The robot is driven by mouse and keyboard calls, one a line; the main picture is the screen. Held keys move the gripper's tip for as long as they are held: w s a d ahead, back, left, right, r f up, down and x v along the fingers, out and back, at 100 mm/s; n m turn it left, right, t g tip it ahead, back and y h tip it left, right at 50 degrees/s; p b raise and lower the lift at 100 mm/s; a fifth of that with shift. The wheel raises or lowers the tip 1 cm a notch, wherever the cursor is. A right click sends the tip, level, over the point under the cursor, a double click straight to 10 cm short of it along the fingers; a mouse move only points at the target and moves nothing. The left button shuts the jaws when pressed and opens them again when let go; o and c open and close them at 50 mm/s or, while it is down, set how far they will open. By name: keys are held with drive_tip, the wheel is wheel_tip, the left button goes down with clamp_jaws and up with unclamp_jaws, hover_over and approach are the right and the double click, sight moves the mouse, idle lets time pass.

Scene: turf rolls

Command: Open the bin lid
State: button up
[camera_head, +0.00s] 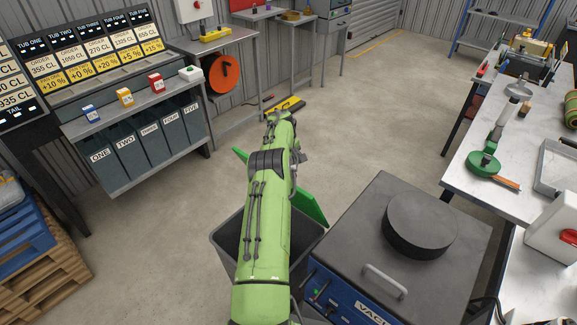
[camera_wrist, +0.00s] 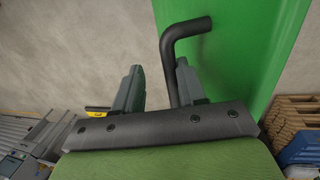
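The dark grey bin (camera_head: 226,240) stands on the floor left of the vacuum machine, with part of its mouth showing. Its green lid (camera_head: 313,203) stands raised and tilted at the bin's far side; my arm covers its middle. In the wrist view the lid (camera_wrist: 240,45) fills the upper right, with a bent black handle (camera_wrist: 168,65) on it. My gripper (camera_wrist: 156,78) is open, its fingers apart. The handle's bar runs down between them, close beside the right finger; I cannot tell whether they touch. In the head view my arm hides the fingers and handle.
The vacuum machine (camera_head: 345,235), with a black disc (camera_head: 419,225) on top, stands close right of the bin. A shelf of labelled tubs (camera_head: 150,140) is at left, blue and wooden pallets (camera_head: 40,260) at lower left. A yellow-black object (camera_head: 288,106) lies beyond. Open floor lies between.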

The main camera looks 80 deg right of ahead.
wheel_tip(320, 180, up, 16)
drive_tip(key=w+a+p, duration=0.1)
drive_tip(key=a, duration=0.1)
drive_tip(key=shift+w+a+f, duration=0.25)
drive_tip(key=shift+a, duration=0.1)
